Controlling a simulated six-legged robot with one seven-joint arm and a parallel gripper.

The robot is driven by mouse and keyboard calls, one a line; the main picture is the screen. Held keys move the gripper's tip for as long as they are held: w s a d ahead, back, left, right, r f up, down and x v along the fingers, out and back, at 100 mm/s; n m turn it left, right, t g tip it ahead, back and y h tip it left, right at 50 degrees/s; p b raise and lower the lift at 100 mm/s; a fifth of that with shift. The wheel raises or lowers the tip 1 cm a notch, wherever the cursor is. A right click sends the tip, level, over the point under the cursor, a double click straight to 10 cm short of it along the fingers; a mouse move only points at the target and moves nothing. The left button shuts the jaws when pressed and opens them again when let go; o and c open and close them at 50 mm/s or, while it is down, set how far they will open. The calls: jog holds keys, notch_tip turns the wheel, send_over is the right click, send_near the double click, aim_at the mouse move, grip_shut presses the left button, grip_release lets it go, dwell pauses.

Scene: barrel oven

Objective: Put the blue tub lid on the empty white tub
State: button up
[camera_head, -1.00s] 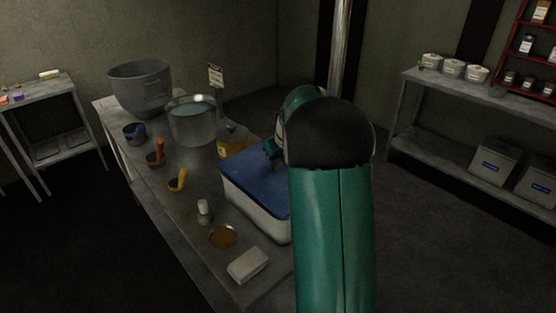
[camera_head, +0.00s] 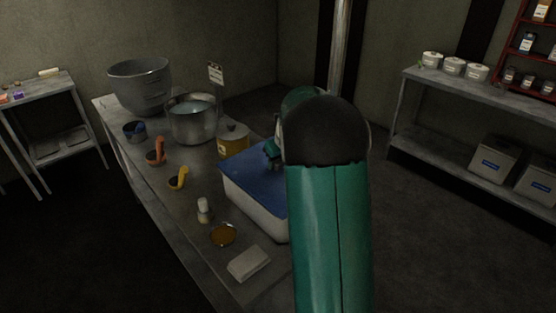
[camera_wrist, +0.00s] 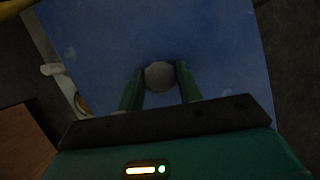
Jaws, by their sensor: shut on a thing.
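The blue tub lid (camera_head: 245,174) lies over the top of the white tub (camera_head: 252,207) on the worktable. My arm hides their right part. The lid also fills most of the wrist view (camera_wrist: 200,40). There my gripper (camera_wrist: 161,78) is shut on the lid's round grey knob (camera_wrist: 160,75), with a green finger on each side. In the head view my gripper (camera_head: 272,154) is small and partly hidden at the lid's far side. Whether the lid is fully seated on the rim, I cannot tell. The inside of the tub is hidden.
The worktable (camera_head: 150,181) also holds a large grey bowl (camera_head: 141,88), a pot (camera_head: 192,120), a yellow container (camera_head: 232,143), several scoops, a small white-topped bottle (camera_head: 203,210), an amber dish (camera_head: 223,235) and a folded cloth (camera_head: 248,263). A shelf bench (camera_head: 460,98) stands at right.

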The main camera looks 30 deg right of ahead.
jog(key=o, duration=1.3)
jog(key=shift+c, duration=0.2)
jog(key=v, duration=1.4)
jog(key=shift+s+f, duration=0.1)
